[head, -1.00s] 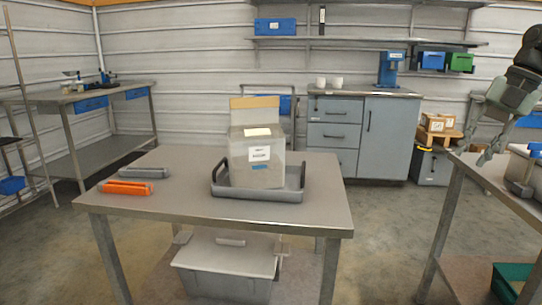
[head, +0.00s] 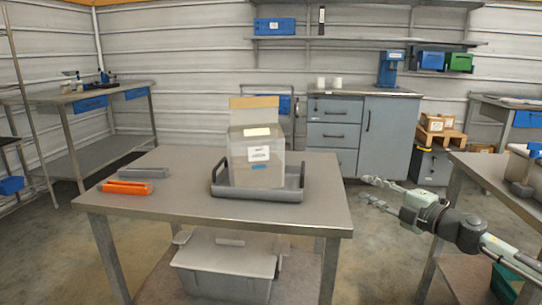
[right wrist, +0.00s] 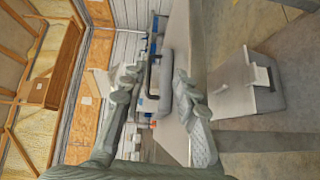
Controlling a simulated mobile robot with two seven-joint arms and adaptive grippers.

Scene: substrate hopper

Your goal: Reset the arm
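My right gripper (head: 372,190) reaches in from the right in the head view. It points left, over the floor between the middle table (head: 240,212) and the right bench, and is empty. In the right wrist view its two fingers (right wrist: 160,95) stand apart, with the table and a grey bin beyond them. My left gripper is not in view. On the middle table a clear box (head: 256,172) with white labels and an open flap sits in a dark grey tray (head: 258,196).
An orange tool (head: 126,187) and a grey one (head: 144,172) lie on the table's left. A lidded grey bin (head: 222,272) stands beneath it. The right bench (head: 500,172) is close to my right arm.

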